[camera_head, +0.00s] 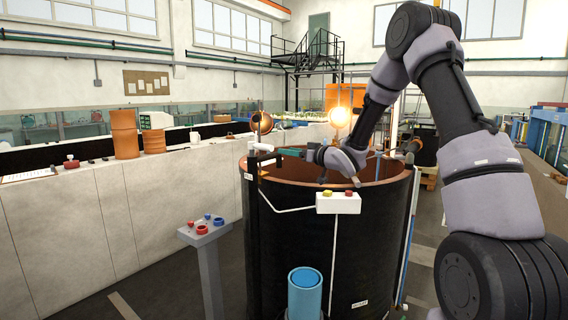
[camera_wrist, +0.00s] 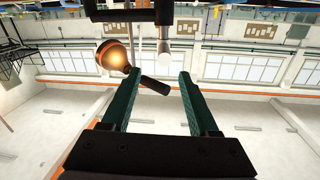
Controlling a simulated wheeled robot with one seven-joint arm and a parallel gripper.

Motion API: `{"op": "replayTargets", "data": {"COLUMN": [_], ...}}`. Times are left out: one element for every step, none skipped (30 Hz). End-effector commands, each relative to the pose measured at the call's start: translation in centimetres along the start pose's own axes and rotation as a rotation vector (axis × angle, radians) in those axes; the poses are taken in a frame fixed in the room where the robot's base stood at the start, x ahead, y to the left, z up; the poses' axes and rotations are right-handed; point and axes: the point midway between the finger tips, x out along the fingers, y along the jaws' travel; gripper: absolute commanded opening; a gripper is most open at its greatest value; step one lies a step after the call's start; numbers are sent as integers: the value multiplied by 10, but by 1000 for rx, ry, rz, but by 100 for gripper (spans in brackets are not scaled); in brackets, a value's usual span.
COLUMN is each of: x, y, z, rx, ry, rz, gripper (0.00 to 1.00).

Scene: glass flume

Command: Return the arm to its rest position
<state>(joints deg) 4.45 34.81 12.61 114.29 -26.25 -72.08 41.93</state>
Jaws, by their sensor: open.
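My arm reaches in from the right in the head view, bent over the large black tank (camera_head: 325,240). My gripper (camera_head: 282,152) is above the tank near its far left rim, pointing left. In the wrist view my gripper (camera_wrist: 158,82) shows two green fingers spread apart with nothing clamped between them. The wrist view is upside down. A glowing round lamp (camera_wrist: 114,57) and a dark handle-like piece (camera_wrist: 155,86) appear beyond the fingers.
A copper-coloured ball (camera_head: 262,122) stands at the tank's left rim. A control box (camera_head: 338,202) with buttons hangs on the tank front. A button pedestal (camera_head: 206,250) stands left, and a blue cylinder (camera_head: 305,290) in front. A long white wall (camera_head: 80,220) runs along the left.

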Motion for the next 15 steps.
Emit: {"op": "replayTargets", "data": {"x": [-3,-6,-12,-18,-25,-36,-46,-56,-72,-84,-97,-115,-129,-144,-163], "y": [2,5,10,14,18,23,26,28,31,33,33,32,32,30,26], "z": [-9,-16,-25,-33,-42,-54,-63,-72,-82,-90,-97,-105,-111,-116,-122], "rx": [-7,-12,-17,-20,-23,-24,-22,-20,-12,-6,4,20,34,49,73], "ry": [-10,-21,-39,-57,-76,-104,-126,-147,-176,-198,-219,-248,-268,-288,-315], "rz": [25,48,87,124,163,220,265,308,367,409,450,502,541,577,623], "gripper": [61,61,61,61,61,61,61,61,61,61,61,61,61,61,61]}}
